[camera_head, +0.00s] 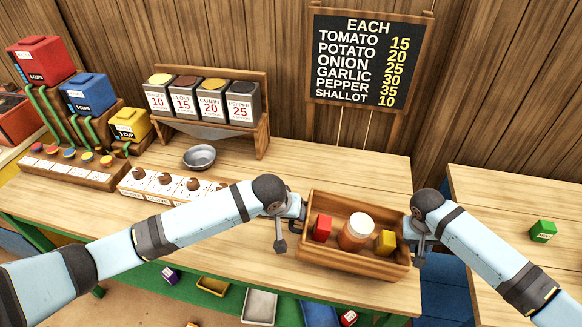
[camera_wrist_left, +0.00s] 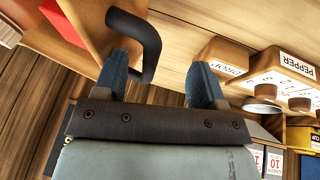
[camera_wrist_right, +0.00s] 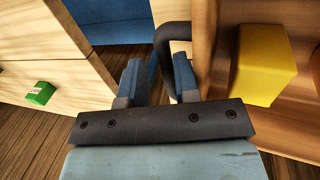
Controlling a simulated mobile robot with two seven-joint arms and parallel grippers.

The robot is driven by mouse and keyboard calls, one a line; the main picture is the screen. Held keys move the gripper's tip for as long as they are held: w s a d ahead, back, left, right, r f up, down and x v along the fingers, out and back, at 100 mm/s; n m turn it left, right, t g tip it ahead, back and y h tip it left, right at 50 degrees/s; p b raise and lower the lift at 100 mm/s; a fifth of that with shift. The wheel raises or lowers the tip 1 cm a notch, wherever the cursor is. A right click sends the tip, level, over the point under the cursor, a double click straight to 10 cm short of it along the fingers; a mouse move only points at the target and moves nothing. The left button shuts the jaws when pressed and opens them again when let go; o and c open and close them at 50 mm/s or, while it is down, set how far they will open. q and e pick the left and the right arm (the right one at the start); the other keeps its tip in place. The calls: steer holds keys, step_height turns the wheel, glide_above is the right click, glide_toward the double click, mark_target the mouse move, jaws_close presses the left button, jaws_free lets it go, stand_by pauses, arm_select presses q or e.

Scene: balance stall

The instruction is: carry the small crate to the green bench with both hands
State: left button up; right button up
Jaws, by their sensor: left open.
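The small crate (camera_head: 357,272), an open wooden box, sits at the front of the counter, with a red block (camera_head: 322,228), an orange jar with a white lid (camera_head: 356,232) and a yellow block (camera_head: 385,242) inside. My left gripper (camera_head: 294,212) is open at its left end; in the left wrist view the dark handle (camera_wrist_left: 147,40) shows near the fingertips. My right gripper (camera_head: 415,233) is at its right end. I cannot make out a green bench for certain.
The wooden counter (camera_head: 350,172) is bare behind the crate. A metal bowl (camera_head: 199,157) and a spice rack (camera_head: 262,135) stand to the left. Another wooden table (camera_head: 500,195) with a green block (camera_head: 543,231) is at the right, past a gap. Bins (camera_head: 259,306) lie below the counter.

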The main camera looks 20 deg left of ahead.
steer(key=shift+r, duration=0.1)
steer(key=o, duration=0.5)
steer(key=shift+a, duration=0.1)
steer(key=shift+a, duration=0.1)
steer(key=shift+c, duration=0.2)
